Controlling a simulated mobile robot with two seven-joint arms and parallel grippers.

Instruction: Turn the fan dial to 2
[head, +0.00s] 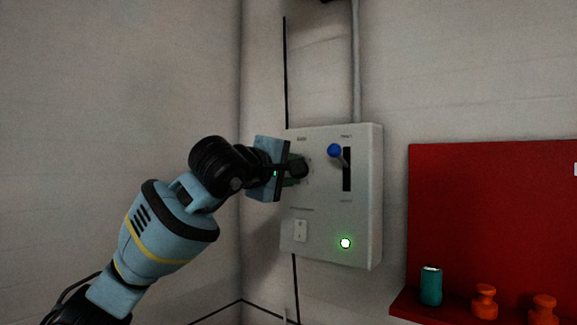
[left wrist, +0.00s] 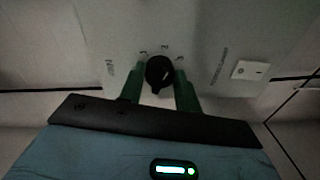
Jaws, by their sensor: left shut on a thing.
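The fan dial (head: 299,167) is a round black knob on the upper left of a pale grey control box (head: 335,215) on the wall. In the left wrist view the dial (left wrist: 159,71) sits between the two green fingers of my left gripper (left wrist: 160,82). My left gripper (head: 293,170) reaches the box from the left in the head view and is shut on the dial. Which mark the dial points to cannot be told. My right gripper is in neither view.
A blue-knobbed lever (head: 334,151) in a black slot is right of the dial. Below are a white rocker switch (head: 300,230) and a lit green lamp (head: 345,243). A red shelf (head: 480,200) at right holds a teal can (head: 431,287) and orange pieces (head: 484,301).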

